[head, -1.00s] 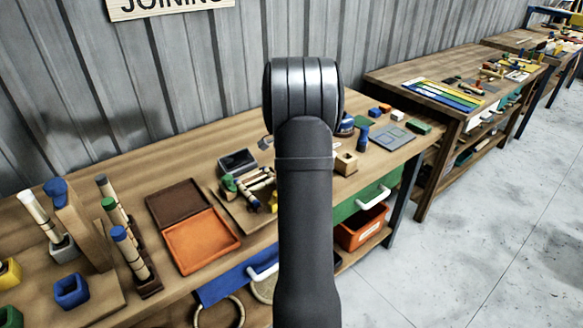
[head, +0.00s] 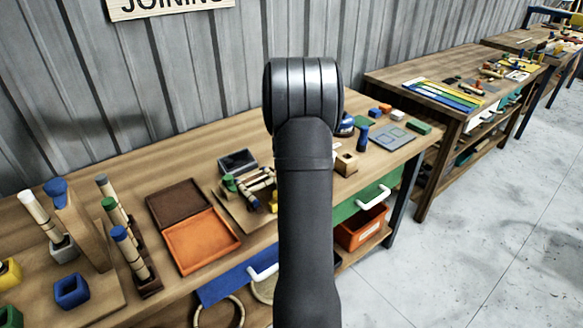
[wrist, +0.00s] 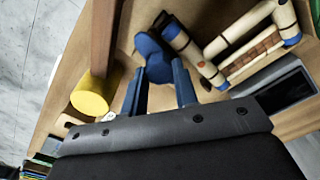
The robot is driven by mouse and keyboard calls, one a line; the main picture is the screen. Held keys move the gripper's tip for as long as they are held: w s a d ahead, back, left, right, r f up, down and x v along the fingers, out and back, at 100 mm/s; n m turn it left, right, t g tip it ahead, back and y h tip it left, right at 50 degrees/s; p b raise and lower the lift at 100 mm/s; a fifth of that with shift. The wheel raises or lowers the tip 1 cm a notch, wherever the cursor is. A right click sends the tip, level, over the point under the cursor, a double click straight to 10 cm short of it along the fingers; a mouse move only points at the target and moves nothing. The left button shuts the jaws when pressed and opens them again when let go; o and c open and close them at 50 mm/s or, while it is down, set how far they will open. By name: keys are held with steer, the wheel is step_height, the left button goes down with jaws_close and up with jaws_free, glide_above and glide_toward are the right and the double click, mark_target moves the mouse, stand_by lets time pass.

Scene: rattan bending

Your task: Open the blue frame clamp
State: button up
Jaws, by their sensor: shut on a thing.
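In the wrist view the blue clamp (wrist: 151,48) is a rounded blue piece beside the corner of a pale rattan frame (wrist: 240,45) with dark bindings. My gripper (wrist: 159,75) is shut on the blue clamp, with one finger on each side of it. The lower part of the clamp is hidden between the fingers. In the head view the rattan frame (head: 258,184) lies on a wooden board, partly covered by my arm. My gripper and the blue clamp are hidden behind my arm there.
A yellow cylinder (wrist: 91,96) and a brown bar (wrist: 103,38) stand close left of the gripper. A dark-topped box (wrist: 275,88) is to the right. An orange tray (head: 203,243) and upright rattan pieces in holders (head: 150,285) are farther left on the bench.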

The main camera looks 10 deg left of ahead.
steer(key=shift+n, duration=0.9)
steer(key=o, duration=1)
step_height(320, 180, up, 18)
steer(key=shift+f, duration=0.25)
steer(key=shift+f, duration=0.1)
step_height(320, 180, down, 17)
steer(key=shift+f, duration=0.2)
